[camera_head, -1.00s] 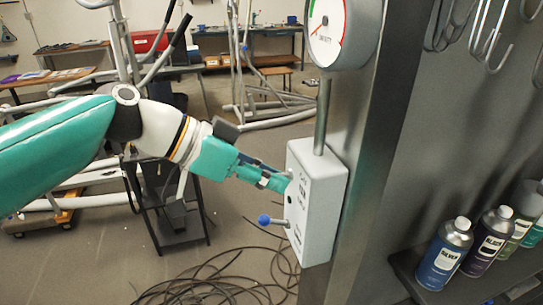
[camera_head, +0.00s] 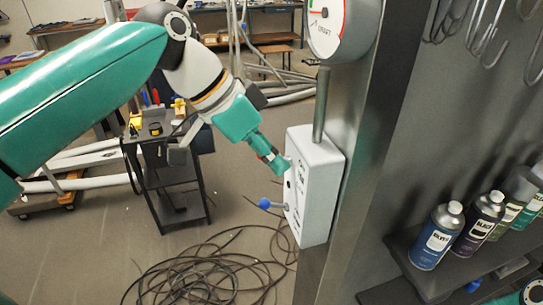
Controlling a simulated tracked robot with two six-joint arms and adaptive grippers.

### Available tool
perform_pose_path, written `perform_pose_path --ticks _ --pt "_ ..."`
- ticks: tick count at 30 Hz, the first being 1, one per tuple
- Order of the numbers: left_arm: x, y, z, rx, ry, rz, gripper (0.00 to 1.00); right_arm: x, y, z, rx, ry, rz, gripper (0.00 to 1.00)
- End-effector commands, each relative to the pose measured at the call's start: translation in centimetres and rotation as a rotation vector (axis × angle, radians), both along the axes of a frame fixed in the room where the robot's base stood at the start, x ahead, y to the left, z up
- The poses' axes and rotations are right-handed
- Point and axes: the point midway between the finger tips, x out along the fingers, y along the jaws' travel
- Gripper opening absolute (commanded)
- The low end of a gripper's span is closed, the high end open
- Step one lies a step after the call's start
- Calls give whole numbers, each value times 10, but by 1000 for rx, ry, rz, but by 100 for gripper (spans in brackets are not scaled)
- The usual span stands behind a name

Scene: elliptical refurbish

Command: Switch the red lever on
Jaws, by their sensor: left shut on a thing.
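A white control box (camera_head: 320,185) is fixed to the metal post, with a blue-knobbed lever (camera_head: 265,203) sticking out to the left from its lower part. My left gripper (camera_head: 279,164) reaches the upper left face of the box from the upper left. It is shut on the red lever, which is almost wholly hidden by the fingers. My right gripper is not in view.
A round gauge (camera_head: 341,22) stands on a pipe above the box. Spray cans (camera_head: 437,236) stand on a shelf at the right, below hanging hooks. A black cart (camera_head: 170,185) and coiled cables (camera_head: 210,270) are on the floor behind.

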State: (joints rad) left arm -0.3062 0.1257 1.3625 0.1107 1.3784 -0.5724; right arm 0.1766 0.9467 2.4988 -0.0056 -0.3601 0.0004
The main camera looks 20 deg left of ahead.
Motion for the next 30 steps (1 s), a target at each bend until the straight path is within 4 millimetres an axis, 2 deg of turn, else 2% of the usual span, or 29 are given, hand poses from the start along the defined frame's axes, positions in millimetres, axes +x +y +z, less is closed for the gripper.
perform_pose_path --ticks 4,5,8,20,26,30 --pt "1 1 4 -5 -12 5 0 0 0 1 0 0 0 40" --pt "1 1 4 -5 -12 4 24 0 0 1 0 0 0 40" --pt "1 1 3 -4 -9 3 40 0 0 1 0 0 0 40" --pt "0 3 5 -3 -4 2 40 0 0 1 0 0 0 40" --pt "-6 16 27 -4 -7 3 40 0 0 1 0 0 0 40" --pt "-12 30 51 -5 -9 4 40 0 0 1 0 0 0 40"
